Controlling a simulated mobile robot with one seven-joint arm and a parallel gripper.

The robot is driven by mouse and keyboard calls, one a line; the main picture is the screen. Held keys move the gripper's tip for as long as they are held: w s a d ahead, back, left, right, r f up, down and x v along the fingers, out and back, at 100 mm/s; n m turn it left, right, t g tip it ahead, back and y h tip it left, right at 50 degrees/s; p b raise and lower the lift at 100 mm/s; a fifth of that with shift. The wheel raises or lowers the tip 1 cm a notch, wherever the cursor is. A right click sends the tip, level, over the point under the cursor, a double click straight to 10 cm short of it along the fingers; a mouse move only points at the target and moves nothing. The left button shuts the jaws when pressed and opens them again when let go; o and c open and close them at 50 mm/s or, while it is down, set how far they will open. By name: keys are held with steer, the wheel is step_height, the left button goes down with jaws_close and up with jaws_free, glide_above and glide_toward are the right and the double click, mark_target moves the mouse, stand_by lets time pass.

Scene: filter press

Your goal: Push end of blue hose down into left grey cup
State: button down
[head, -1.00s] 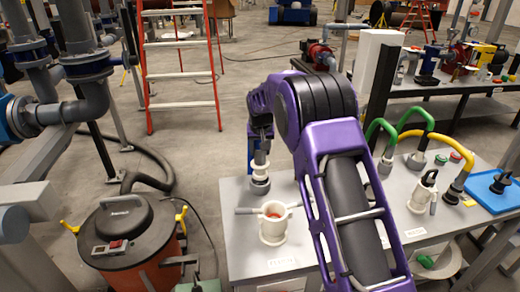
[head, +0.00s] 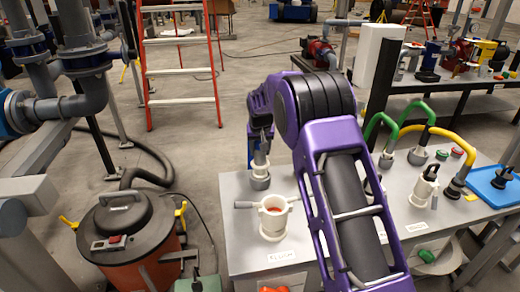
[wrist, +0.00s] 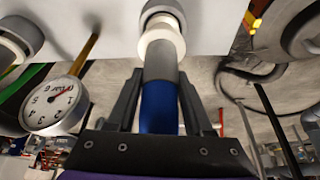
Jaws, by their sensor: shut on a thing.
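My gripper (wrist: 162,85) is shut on the blue hose (wrist: 160,108), one finger on each side of it. Beyond the fingers, the hose's grey end (wrist: 161,62) meets a white collar (wrist: 161,42) at the rim of the left grey cup (wrist: 164,9). In the head view the blue hose (head: 252,152) hangs upright and in line above the left grey cup (head: 260,183), with its end at the cup's mouth. How deep the end sits inside cannot be seen. My wrist and arm hide part of the gripper there.
A white pot (head: 273,228) with side handles stands just in front of the cup. Green (head: 378,121) and yellow (head: 463,152) hoses and a blue tray (head: 490,190) are at the table's right. A dial gauge (wrist: 55,104) shows in the wrist view.

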mark_target(260, 157)
steer(key=shift+f+b, duration=0.85)
steer(key=shift+f, duration=0.65)
steer(key=shift+c, duration=1.1)
jaws_free()
